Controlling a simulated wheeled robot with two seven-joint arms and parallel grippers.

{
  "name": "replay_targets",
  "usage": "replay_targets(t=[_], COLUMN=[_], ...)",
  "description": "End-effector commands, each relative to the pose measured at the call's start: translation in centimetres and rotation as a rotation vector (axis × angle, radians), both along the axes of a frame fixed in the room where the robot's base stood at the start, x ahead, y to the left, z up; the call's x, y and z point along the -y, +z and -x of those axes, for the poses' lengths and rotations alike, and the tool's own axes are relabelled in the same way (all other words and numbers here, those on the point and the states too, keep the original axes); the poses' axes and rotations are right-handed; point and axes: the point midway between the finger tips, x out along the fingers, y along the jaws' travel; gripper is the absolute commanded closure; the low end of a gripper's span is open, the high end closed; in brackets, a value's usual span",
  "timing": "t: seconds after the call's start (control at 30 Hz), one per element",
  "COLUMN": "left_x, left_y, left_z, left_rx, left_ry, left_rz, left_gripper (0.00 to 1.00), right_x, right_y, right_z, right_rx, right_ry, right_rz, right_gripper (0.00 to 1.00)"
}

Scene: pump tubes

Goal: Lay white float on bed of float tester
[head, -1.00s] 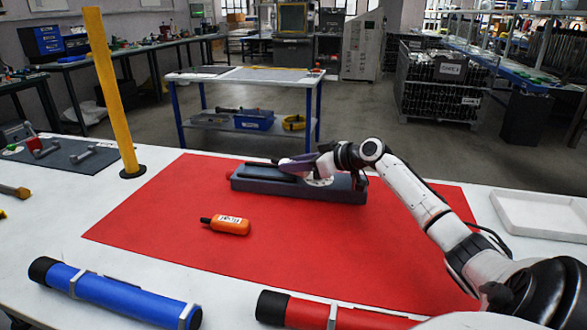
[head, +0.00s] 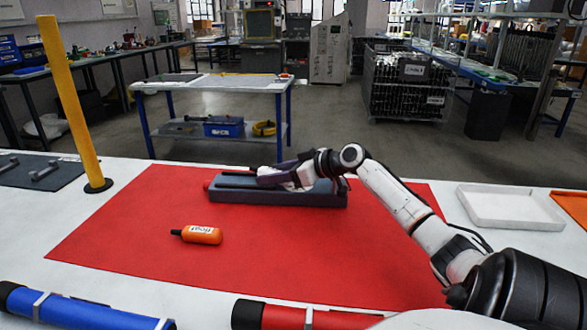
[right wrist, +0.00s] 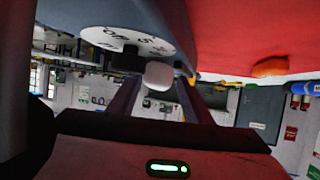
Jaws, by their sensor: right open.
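The float tester (head: 232,196) is a long blue-grey block lying on the red mat. My right gripper (head: 266,176) is low over the top of the tester, with its dark purple fingers pointing left. In the right wrist view the open fingers (right wrist: 158,90) stand either side of a small white rounded piece (right wrist: 159,74), close to the tester's white dial (right wrist: 128,41). I cannot tell whether this piece is the white float or part of the tester. The gripper hides part of the tester's bed in the head view. My left gripper is not in view.
An orange bottle-shaped piece with a black tip (head: 202,235) lies on the red mat (head: 130,230). A yellow post (head: 72,105) stands at left. Blue (head: 75,309) and red (head: 300,316) tubes lie along the front. An empty white tray (head: 510,207) is at right.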

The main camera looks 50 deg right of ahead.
Motion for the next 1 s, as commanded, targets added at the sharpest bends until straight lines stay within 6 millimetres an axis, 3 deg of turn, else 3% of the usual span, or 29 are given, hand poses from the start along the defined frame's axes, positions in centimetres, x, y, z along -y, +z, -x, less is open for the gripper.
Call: replay_targets(t=[0.2, 0.43, 0.6, 1.0], left_x=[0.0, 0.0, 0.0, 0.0], left_y=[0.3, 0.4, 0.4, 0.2], left_z=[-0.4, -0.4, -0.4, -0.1], left_rx=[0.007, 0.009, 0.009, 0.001], left_ry=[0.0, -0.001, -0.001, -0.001], left_rz=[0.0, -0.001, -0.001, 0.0], left_gripper=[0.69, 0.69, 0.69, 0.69], right_x=[0.6, 1.0, 1.1, 1.2], right_y=[1.9, 3.4, 3.9, 4.0], right_z=[4.0, 7.0, 7.9, 8.0], right_rx=[0.005, 0.01, 0.011, 0.012], right_ry=[0.0, 0.0, 0.0, 0.0], right_rz=[-0.002, -0.001, -0.001, -0.001], right_gripper=[0.54, 0.54, 0.54, 0.54])
